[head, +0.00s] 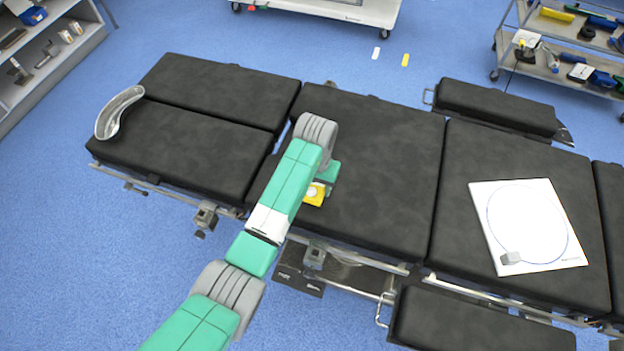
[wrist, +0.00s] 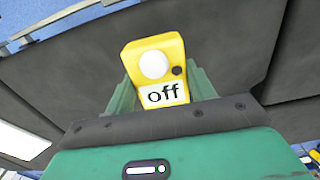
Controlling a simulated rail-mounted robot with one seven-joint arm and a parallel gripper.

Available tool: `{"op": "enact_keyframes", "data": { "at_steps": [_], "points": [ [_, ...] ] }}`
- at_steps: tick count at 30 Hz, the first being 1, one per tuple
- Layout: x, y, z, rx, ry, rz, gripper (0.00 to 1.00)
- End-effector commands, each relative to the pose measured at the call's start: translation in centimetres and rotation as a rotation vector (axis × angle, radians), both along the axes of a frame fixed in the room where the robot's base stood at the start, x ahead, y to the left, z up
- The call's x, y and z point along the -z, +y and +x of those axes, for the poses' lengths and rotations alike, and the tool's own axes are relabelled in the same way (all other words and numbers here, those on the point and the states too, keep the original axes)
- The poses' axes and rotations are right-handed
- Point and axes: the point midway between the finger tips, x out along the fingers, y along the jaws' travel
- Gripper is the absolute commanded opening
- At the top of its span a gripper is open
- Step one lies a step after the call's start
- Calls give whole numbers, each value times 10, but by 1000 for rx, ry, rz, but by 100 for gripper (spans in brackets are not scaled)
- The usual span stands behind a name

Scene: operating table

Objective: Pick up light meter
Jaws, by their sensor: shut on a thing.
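The light meter (wrist: 155,62) is yellow, with a white round dome, a small dark knob and a white label reading "off". It sits between the green fingers of my gripper (wrist: 160,92) in the wrist view, and the gripper is shut on it. In the head view the yellow light meter (head: 314,194) shows beside my arm, over the middle black pad of the operating table (head: 385,170). My arm hides part of it there. I cannot tell whether it touches the pad.
A metal kidney dish (head: 119,112) lies on the left pad. A white board with a drawn circle (head: 535,215) and a small grey block (head: 510,258) lies on the right pad. Shelves (head: 60,55) and a tool cart (head: 560,65) stand beyond. The pad right of my gripper is clear.

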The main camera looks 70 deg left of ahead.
Motion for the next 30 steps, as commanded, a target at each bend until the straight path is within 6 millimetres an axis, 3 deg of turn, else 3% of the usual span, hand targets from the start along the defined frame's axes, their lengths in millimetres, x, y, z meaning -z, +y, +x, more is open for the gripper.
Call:
{"op": "enact_keyframes", "data": {
  "at_steps": [9,15,21,30],
  "points": [
    [-11,-88,2,4,0,-1,26],
    [-13,-129,2,1,0,0,26],
    [-13,-143,3,-1,-1,1,26],
    [-13,-143,3,-1,-1,1,26]
  ]
}}
